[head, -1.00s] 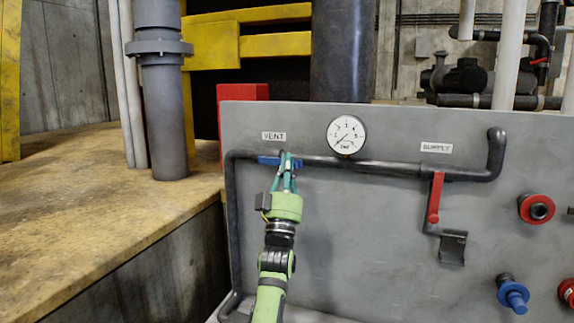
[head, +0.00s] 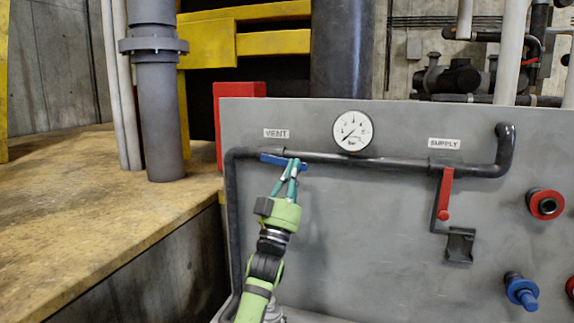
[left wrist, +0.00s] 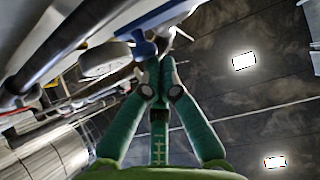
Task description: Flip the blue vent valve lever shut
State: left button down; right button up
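The blue vent valve lever (head: 272,158) sits on the dark pipe below the VENT label (head: 276,133) and lies roughly along the pipe, tilted slightly down to the right. My left gripper (head: 294,164) reaches up from below, with its teal fingertips at the right part of the lever. In the left wrist view the fingers (left wrist: 158,62) are drawn together, with the blue lever (left wrist: 165,16) just beyond the tips. I see no clear grip on it; the contact is partly hidden by the fingers. My right gripper is in neither view.
A pressure gauge (head: 353,131) sits right of the vent valve. The red supply lever (head: 445,195) hangs down below the SUPPLY label (head: 444,144). Red (head: 546,204) and blue (head: 521,291) fittings stick out at the panel's right. The grey panel (head: 350,230) is clear in the middle.

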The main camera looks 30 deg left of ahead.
pick_arm(q)
jog(key=s+a+f+m+g+h+p, duration=0.1)
jog(key=a+f+m+g+h, duration=0.2)
jog(key=m+g+h, duration=0.3)
jog(key=s+a+f+m+g+h+p, duration=0.1)
jog(key=a+f+m+g+h, duration=0.3)
jog(key=m+h, duration=0.5)
jog(key=m+g, duration=0.1)
jog(key=m, duration=0.7)
jog(key=shift+a+g, duration=0.3)
jog(key=shift+g, duration=0.1)
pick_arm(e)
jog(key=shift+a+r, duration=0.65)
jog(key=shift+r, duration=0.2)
pick_arm(q)
jog(key=shift+a+f, duration=0.1)
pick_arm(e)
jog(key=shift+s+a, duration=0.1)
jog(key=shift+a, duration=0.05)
